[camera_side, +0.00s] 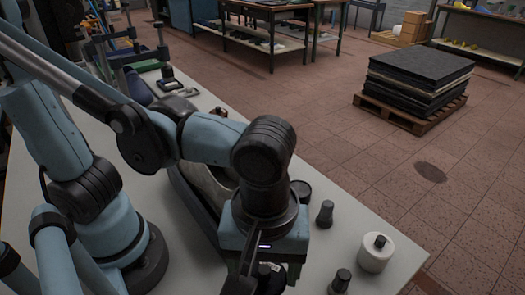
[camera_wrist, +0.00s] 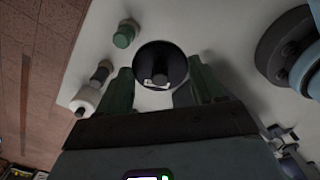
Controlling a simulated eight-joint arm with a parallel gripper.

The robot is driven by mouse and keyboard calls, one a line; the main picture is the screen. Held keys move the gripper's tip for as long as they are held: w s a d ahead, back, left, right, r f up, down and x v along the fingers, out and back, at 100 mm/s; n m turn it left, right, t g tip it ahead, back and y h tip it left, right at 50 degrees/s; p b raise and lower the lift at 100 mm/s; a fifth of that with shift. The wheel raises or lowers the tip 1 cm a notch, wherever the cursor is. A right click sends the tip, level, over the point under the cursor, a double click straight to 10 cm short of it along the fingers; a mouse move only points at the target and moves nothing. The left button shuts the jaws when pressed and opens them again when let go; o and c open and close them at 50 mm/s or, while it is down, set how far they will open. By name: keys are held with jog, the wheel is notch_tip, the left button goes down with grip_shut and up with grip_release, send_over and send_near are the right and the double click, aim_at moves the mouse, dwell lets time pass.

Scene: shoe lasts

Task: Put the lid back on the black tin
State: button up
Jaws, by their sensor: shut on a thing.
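My gripper (camera_side: 266,272) points down over the front of the pale table, its fingers partly hidden by its body in the side view. In the wrist view its two green fingers (camera_wrist: 160,77) are closed on a round black piece with a central knob, which looks like the lid (camera_wrist: 147,57). Small white patches show near the knob. What lies under the lid is hidden. A low, round black thing (camera_side: 301,190), which may be the black tin, stands on the table behind the gripper in the side view. I cannot tell whether it is open.
A dark bottle-like piece (camera_side: 325,214), another like it (camera_side: 341,281) and a white cylinder with a dark knob (camera_side: 376,256) stand right of my gripper. A dark long tray (camera_side: 193,200) lies behind it. The table's right edge is close to the white cylinder.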

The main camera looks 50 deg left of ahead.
jog(key=w+a+n, duration=0.2)
jog(key=w+a, duration=0.1)
jog(key=w, duration=0.4)
jog(key=w+a+n, duration=0.2)
jog(key=w+a, duration=0.1)
jog(key=w, duration=0.4)
jog(key=n, duration=0.3)
send_over(299, 189)
jog(key=f, duration=0.1)
jog(key=shift+a+f, duration=0.1)
jog(key=shift+f, duration=3.05)
jog(key=shift+f, duration=0.15)
jog(key=o, duration=1.1)
jog(key=shift+o, duration=0.3)
notch_tip(299, 189, up, 7)
